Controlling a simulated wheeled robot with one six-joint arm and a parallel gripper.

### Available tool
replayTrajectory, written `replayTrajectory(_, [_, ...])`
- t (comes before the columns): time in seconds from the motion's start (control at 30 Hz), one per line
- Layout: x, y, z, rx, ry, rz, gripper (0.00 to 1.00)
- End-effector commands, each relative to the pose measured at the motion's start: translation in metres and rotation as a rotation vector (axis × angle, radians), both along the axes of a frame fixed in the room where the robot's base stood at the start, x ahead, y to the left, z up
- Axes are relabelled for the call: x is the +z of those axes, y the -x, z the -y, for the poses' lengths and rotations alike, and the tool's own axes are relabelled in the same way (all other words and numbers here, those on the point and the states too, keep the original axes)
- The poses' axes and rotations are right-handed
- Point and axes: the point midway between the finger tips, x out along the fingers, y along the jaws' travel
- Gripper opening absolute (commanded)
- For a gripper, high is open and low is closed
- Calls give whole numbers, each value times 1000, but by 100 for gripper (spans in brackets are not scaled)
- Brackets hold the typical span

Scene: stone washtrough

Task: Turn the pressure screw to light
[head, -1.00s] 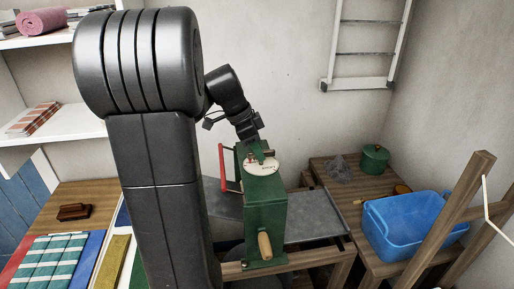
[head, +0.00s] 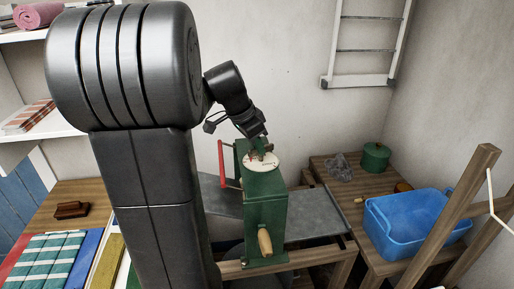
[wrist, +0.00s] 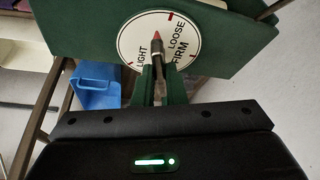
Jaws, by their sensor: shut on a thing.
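The green mangle (head: 265,215) stands upright with a white round dial (head: 262,163) on top. In the wrist view the dial (wrist: 133,38) carries the words LIGHT, LOOSE and FIRM. The pressure screw's red-tipped pointer (wrist: 156,36) lies over the dial between LIGHT and LOOSE. My gripper (head: 259,151) reaches down from the upper left to the top of the mangle. It is shut on the pressure screw, and its fingers (wrist: 159,88) hide part of the screw and the dial's lower edge in the wrist view.
A red bar handle (head: 222,165) is on the mangle's left side and a wooden crank grip (head: 265,242) on its front. A blue tub (head: 405,235) and a green pot (head: 375,156) stand on the table at right. Folded cloths (head: 50,255) lie at lower left.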

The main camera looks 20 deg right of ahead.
Motion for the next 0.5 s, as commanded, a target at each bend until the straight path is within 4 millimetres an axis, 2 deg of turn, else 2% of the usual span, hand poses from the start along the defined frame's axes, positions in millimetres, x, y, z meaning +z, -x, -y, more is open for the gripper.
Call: replayTrajectory(0.5, [2,6,3,488,2,4,0])
